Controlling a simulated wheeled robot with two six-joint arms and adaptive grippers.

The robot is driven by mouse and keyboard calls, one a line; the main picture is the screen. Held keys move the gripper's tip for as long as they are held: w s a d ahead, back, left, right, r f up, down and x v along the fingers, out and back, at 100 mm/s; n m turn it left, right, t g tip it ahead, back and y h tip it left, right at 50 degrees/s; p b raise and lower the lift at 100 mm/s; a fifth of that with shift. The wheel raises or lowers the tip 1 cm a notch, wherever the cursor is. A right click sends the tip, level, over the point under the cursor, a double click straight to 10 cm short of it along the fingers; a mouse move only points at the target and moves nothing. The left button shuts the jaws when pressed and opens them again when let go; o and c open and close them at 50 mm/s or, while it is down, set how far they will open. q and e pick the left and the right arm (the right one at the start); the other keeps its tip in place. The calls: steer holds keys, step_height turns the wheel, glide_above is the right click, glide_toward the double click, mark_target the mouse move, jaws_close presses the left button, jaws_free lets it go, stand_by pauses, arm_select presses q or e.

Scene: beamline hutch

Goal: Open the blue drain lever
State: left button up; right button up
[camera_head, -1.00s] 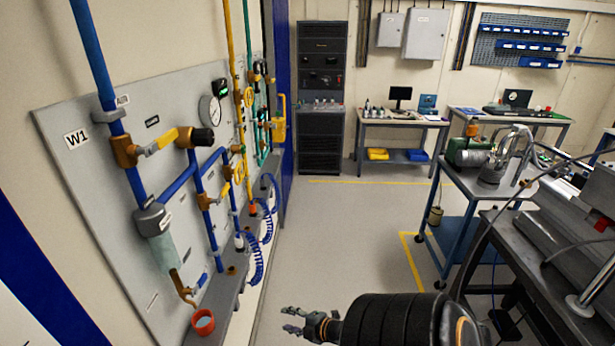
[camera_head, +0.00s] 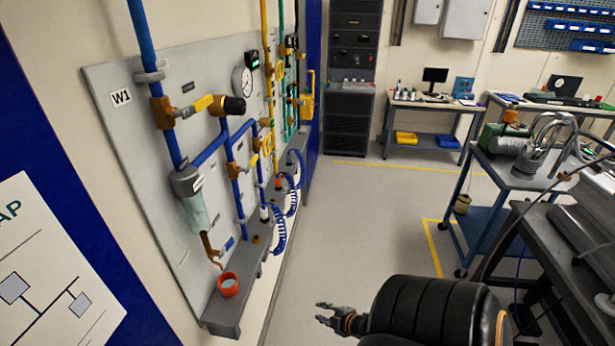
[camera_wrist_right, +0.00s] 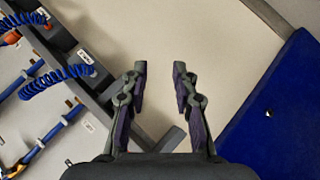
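The blue drain lever (camera_head: 229,243) is small and sits low on the grey wall panel (camera_head: 130,130), beside the brass drain spout (camera_head: 211,248) under the filter bowl (camera_head: 195,213). A red cup (camera_head: 229,286) stands on the ledge below the spout. My right gripper (camera_head: 320,313) is low in the head view, right of the ledge and apart from the panel. In the right wrist view (camera_wrist_right: 160,70) its fingers are spread with nothing between them. I cannot make out the drain lever there. My left gripper is not in view.
Yellow-handled valves (camera_head: 203,103) and blue pipes cover the panel above. Coiled blue hoses (camera_head: 281,237) hang past the ledge (camera_head: 222,318). A cart (camera_head: 480,160) and bench stand at the right. The floor between (camera_head: 370,220) is clear.

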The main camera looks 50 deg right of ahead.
steer(key=shift+r, duration=0.1)
steer(key=shift+c, duration=1.1)
steer(key=w+r+t, duration=0.1)
steer(key=w+r, duration=0.1)
steer(key=w+r+m+t, duration=0.1)
steer(key=w+r, duration=0.1)
steer(key=r, duration=0.1)
steer(key=w+r+m+t+y+b, duration=0.1)
steer(key=w+r, duration=0.1)
steer(key=shift+w+d+r, duration=0.1)
steer(key=shift+d+r, duration=0.05)
steer(key=shift+r, duration=0.15)
jaws_close()
steer(key=m+t+y+b, duration=0.2)
steer(key=m+t+y, duration=0.5)
steer(key=y, duration=0.2)
glide_toward(227, 248)
steer(key=d+r, duration=0.4)
steer(key=r, duration=0.1)
steer(key=w+a+f+b, duration=0.1)
steer(key=w+a+b, duration=0.2)
steer(key=w, duration=0.5)
steer(key=shift+w+a, duration=0.2)
steer(key=shift+a, duration=0.55)
steer(key=shift+f, duration=0.15)
